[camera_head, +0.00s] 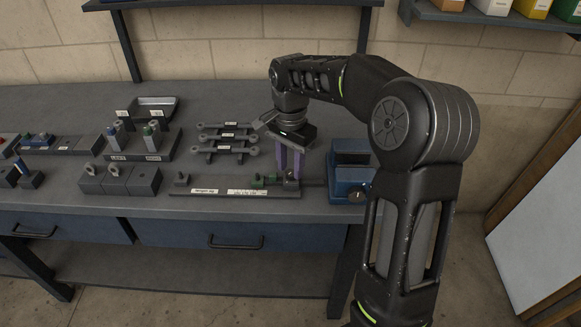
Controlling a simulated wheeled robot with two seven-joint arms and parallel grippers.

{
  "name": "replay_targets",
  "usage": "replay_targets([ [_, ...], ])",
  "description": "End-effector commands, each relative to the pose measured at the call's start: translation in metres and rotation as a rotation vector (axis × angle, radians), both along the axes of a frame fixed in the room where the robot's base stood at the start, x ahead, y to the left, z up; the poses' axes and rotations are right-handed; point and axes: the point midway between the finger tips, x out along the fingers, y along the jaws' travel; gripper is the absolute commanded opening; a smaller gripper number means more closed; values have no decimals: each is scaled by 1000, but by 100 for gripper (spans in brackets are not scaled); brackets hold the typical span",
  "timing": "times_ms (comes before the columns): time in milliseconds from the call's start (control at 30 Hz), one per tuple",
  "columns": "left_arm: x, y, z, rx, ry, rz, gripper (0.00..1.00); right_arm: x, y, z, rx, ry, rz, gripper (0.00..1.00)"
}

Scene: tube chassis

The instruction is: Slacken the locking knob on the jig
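The jig (218,192) is a long, low dark bar with white labels, lying along the front of the workbench. A dark knob-like piece (291,185) stands at the jig's right end. My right gripper (290,173) points down just over this piece. Its two purplish fingers are apart with a gap between them, and their tips are close to the piece. Whether they touch it is too small to tell. My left gripper is not in view.
A blue vise-like block (350,180) stands close right of the jig. Behind it lie several grey wrench-like parts on a rack (225,140). Grey blocks (118,180), a labelled stand (140,145) and a tray (153,107) are to the left. The bench's front edge is close.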

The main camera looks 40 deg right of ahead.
Motion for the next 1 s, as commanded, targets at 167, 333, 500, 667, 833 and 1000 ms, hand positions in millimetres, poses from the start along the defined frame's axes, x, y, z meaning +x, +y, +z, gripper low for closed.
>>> replay_targets([
  [167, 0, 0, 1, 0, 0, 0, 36, -1, 0, -12, 0, 1, -1, 34],
  [333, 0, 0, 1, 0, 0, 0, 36, 0, 0, -13, 0, 0, 0, 34],
  [500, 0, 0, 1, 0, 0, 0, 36, 0, 0, -13, 0, 0, 0, 27],
  [667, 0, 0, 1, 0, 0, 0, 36, 0, 0, -13, 0, 0, 0, 14],
  [833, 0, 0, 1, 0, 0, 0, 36, 0, 0, -13, 0, 0, 0, 0],
  [1000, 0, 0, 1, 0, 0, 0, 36, 0, 0, -13, 0, 0, 0, 0],
])
